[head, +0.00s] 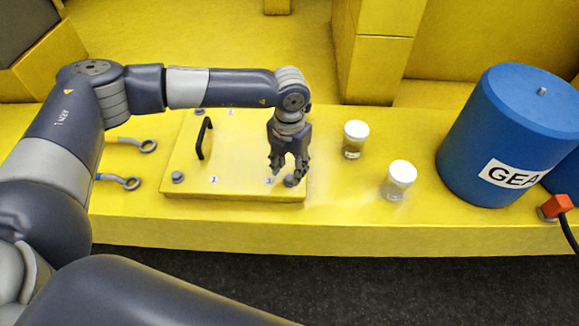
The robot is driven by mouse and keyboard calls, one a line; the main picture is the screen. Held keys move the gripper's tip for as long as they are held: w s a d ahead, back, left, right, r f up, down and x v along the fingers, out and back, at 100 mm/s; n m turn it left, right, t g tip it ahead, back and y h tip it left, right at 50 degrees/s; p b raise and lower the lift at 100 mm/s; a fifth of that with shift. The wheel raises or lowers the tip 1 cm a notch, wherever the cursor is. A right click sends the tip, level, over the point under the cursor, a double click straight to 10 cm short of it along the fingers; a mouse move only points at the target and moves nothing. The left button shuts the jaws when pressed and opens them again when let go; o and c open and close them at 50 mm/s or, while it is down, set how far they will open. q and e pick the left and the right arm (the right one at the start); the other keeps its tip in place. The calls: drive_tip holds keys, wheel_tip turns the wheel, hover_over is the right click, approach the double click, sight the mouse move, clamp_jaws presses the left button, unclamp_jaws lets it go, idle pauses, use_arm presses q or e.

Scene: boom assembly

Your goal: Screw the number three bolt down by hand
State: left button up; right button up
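A yellow cover plate (235,165) with a black handle (203,138) lies on the yellow bench. A grey bolt (291,181) stands at its front right corner, beside a small number label (268,181) that looks like a 3 but is too small to read surely. My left gripper (288,169) points down just above this bolt, fingers apart, with nothing seen between them. I cannot tell whether the fingertips touch the bolt. Another bolt (177,177) sits at the front left corner. The back right corner is hidden behind my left arm. My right gripper is out of view.
Two white-lidded jars (355,138) (399,180) stand right of the plate. A large blue drum (510,135) marked "GEA" and an orange connector (555,206) are at the far right. Two grey eye-ended rods (122,182) (140,145) lie at the left. The bench's front edge is near the plate.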

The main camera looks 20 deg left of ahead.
sight(290, 179)
use_arm(q)
drive_tip(key=shift+f, duration=1.25)
clamp_jaws()
drive_tip(key=m+b, duration=0.4)
drive_tip(key=b, duration=0.2)
drive_tip(key=m+b, duration=0.4)
drive_tip(key=b, duration=0.2)
drive_tip(key=shift+f+m+b, duration=0.2)
drive_tip(key=shift+m+b, duration=0.1)
drive_tip(key=shift+b, duration=0.1)
drive_tip(key=m+b, duration=0.2)
drive_tip(key=b, duration=0.1)
drive_tip(key=shift+r+m, duration=0.3)
drive_tip(key=shift+m, duration=0.1)
drive_tip(key=shift+w, duration=0.1)
